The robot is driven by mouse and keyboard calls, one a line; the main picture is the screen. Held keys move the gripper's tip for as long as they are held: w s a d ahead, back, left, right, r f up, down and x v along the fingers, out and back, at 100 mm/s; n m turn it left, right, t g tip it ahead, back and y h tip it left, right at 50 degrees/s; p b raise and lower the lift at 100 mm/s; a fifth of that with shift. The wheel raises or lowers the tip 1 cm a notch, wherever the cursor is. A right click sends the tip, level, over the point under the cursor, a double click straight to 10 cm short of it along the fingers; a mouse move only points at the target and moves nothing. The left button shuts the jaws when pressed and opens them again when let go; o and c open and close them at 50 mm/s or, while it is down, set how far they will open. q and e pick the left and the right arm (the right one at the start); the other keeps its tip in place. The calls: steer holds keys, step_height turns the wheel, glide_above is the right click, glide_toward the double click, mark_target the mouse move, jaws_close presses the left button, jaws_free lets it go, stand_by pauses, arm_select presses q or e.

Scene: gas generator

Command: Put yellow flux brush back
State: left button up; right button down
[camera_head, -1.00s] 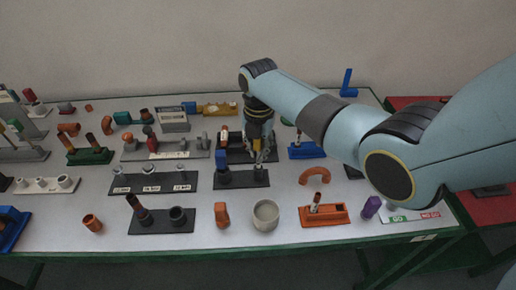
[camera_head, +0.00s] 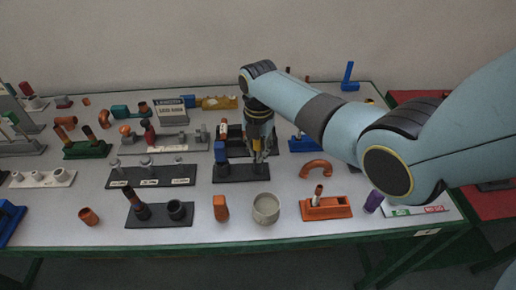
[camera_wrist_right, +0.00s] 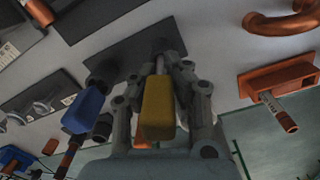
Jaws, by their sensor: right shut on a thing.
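My right gripper (camera_head: 258,150) is shut on the yellow flux brush, whose yellow handle (camera_wrist_right: 160,105) shows between the fingers in the right wrist view. The brush's far end points at the dark holder base (camera_head: 230,173), which also shows in the right wrist view (camera_wrist_right: 115,50). I cannot tell whether the brush tip is in the holder or just above it. A blue-handled brush (camera_head: 220,150) stands upright at the holder's left end, beside the gripper; it also shows in the right wrist view (camera_wrist_right: 84,108). My left gripper is not in view.
An orange elbow pipe (camera_head: 316,168) lies right of the holder. An orange block (camera_head: 220,208), a grey cup (camera_head: 266,212) and an orange tray (camera_head: 338,209) stand in front. A labelled dark rack (camera_head: 150,180) is to the left. Bare table separates these.

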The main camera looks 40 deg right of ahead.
steer(key=shift+f+b, duration=0.45)
steer(key=shift+f, duration=0.2)
steer(key=shift+f, duration=0.15)
steer(key=c, duration=1.3)
jaws_free()
steer(key=r, duration=1.2)
steer(key=shift+s+a, duration=0.1)
steer(key=shift+s, duration=0.1)
